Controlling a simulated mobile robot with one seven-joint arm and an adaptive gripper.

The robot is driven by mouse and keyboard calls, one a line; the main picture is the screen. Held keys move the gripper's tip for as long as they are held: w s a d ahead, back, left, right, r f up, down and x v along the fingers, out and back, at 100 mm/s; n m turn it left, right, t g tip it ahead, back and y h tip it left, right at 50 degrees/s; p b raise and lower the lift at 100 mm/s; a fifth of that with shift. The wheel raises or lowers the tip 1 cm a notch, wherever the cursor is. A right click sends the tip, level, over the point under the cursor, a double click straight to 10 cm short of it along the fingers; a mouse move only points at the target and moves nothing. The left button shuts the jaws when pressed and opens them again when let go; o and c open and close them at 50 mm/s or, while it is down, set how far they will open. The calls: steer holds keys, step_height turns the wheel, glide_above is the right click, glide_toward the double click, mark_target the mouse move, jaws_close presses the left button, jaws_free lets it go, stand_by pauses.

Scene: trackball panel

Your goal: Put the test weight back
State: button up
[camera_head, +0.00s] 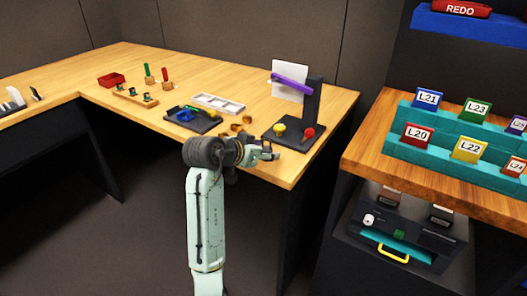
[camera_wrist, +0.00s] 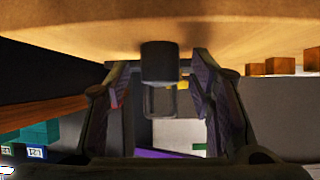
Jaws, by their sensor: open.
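In the wrist view, which looks upside down, a dark rounded piece with a grey loop handle (camera_wrist: 160,62) stands against the wooden table top. It looks like the test weight, though no label shows. My gripper (camera_wrist: 160,85) is open, with one finger on each side of it and gaps visible between. In the head view my gripper (camera_head: 268,154) is low over the table's front edge, in front of the panel with the purple bar. The dark piece cannot be made out there; my gripper and wrist probably hide it.
Close by stand a black panel (camera_head: 283,139) with yellow and red knobs, small wooden blocks (camera_head: 236,128), a dark tray (camera_head: 191,122) and a white compartment tray (camera_head: 217,103). Labelled cards on a teal rack (camera_head: 440,133) stand right, across a gap. Table (camera_head: 215,80) behind is partly clear.

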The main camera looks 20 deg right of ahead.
steer(key=b+v, duration=0.1)
steer(key=v, duration=1.1)
